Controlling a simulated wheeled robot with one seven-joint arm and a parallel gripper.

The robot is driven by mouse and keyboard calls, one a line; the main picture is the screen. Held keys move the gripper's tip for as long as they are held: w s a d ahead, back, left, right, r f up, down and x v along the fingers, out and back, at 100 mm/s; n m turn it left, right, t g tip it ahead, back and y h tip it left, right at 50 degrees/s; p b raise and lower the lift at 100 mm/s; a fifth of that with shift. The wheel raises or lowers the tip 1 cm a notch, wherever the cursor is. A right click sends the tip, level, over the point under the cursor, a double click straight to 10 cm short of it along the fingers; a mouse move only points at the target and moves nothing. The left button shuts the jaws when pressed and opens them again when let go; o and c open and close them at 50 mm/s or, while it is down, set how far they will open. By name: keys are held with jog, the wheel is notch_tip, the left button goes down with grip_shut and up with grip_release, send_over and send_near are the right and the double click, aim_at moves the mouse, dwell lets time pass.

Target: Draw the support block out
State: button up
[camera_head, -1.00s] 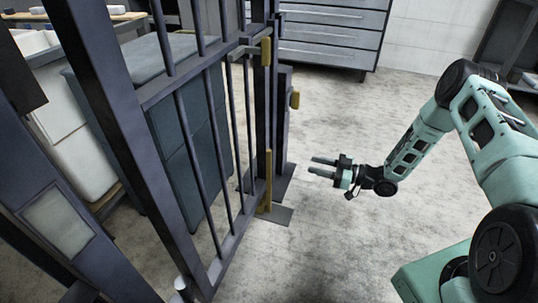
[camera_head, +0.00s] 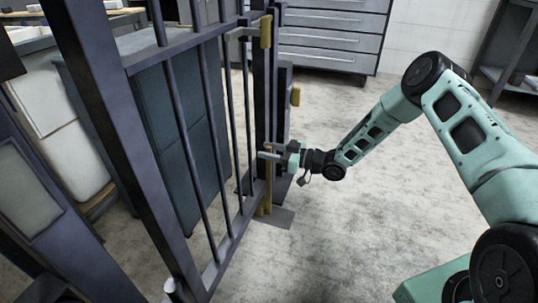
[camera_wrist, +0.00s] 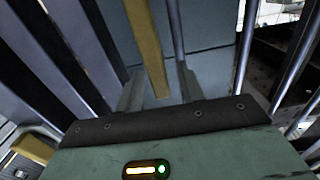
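A tall barred metal gate (camera_head: 160,190) stands at the left in the head view. An upright ochre bar (camera_head: 268,198) is on its far edge, low down. My gripper (camera_head: 264,150) is level with that edge, at the upper end of this bar. In the wrist view an ochre bar (camera_wrist: 148,45) runs between my two fingers (camera_wrist: 160,88). The fingers are apart, with gaps showing on both sides of the bar. Another ochre piece (camera_head: 265,32) sits higher on the gate edge, and a small ochre block (camera_head: 295,97) is on the post. I cannot tell which piece is the support block.
A dark post (camera_head: 284,120) stands beside the gate edge on a floor plate (camera_head: 280,218). Blue-grey panels (camera_head: 185,130) stand behind the bars. A drawer cabinet (camera_head: 330,38) is at the back. The concrete floor right of the gate is clear apart from my arm.

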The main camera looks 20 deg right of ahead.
jog(key=shift+w+a, duration=0.1)
jog(key=shift+a, duration=0.05)
grip_shut()
jog(key=w+d+b, duration=0.1)
jog(key=w+d, duration=0.4)
jog(key=d, duration=0.7)
jog(key=shift+d, duration=0.4)
jog(key=shift+w, duration=0.1)
jog(key=shift+c, duration=0.2)
grip_release()
jog(key=shift+o, duration=0.2)
